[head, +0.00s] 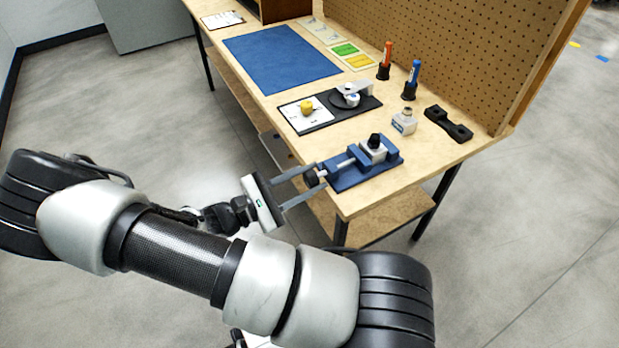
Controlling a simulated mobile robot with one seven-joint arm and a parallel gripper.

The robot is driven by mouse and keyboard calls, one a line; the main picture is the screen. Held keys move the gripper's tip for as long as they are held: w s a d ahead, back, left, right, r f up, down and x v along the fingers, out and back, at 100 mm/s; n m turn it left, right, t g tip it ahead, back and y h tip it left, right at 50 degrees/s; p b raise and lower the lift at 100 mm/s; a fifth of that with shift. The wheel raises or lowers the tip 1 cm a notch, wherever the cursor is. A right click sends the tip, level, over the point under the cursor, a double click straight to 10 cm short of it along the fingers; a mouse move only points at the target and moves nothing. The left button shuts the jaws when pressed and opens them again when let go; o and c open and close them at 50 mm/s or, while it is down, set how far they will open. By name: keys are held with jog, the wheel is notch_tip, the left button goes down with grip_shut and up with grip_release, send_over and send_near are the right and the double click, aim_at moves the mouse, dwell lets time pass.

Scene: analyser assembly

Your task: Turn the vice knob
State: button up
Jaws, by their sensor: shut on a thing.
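The blue vice (362,170) stands near the front right edge of the workbench, its screw pointing left toward my gripper. The dark vice knob (312,178) is at the screw's outer end, by the bench edge. A grey-white block with a black top (374,149) sits between the vice jaws. My gripper (312,180) reaches in from the left, with one finger on the far side of the knob and one on the near side. It is shut on the knob. The exact finger contact is too small to see.
The workbench (268,101) carries a blue mat (281,58), a black plate with a yellow knob (306,108), a small grey-white block (404,121), a black holder (449,124), and orange (387,55) and blue (413,74) markers in stands. A pegboard (450,50) rises behind. Floor is open at left.

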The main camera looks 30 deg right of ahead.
jog(key=shift+m, duration=0.4)
jog(key=o, duration=1)
